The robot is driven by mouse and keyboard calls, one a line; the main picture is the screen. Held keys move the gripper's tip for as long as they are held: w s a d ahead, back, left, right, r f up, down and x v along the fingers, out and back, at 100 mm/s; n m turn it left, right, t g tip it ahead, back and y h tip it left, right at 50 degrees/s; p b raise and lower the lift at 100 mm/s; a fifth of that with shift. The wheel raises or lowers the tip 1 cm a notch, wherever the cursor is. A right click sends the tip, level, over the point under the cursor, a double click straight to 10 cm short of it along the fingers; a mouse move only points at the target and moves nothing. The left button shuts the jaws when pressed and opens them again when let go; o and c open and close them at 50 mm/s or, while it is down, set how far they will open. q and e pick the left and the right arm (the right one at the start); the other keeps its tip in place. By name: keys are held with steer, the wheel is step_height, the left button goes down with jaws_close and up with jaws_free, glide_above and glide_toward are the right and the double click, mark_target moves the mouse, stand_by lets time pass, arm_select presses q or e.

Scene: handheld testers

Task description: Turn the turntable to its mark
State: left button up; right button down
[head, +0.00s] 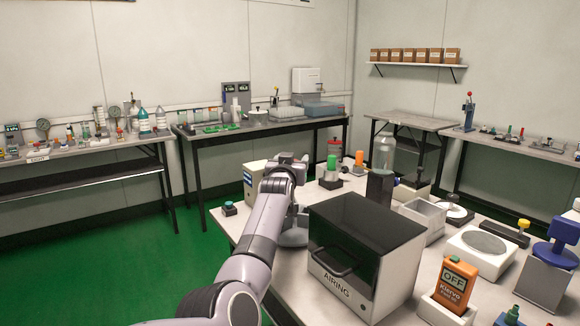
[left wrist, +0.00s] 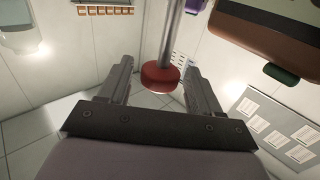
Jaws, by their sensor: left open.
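A low white unit with a round grey disc on top, which looks like the turntable (head: 484,242), sits on the right side of the near table. I cannot make out a mark on it. My left arm reaches over the table's left part, well left of this unit. My left gripper (left wrist: 158,72) is open in the left wrist view. A red knob on a grey rod (left wrist: 160,77) shows between its fingers in that view; I cannot tell whether it is within reach. In the head view the fingertips are hard to make out. My right gripper is not in view.
A grey box with a dark lid, labelled AIRING (head: 340,285), stands between my left arm and the disc unit. An orange tester (head: 456,284) stands in front of the unit, an open grey bin (head: 421,216) behind left, a blue device (head: 564,230) to the right.

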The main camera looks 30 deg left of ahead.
arm_select(q)
steer(key=p+v, duration=0.1)
steer(key=v, duration=0.5)
steer(key=shift+s+d+p, duration=0.2)
steer(key=shift+s+p, duration=0.15)
steer(key=shift+s, duration=0.05)
stand_by(0.5)
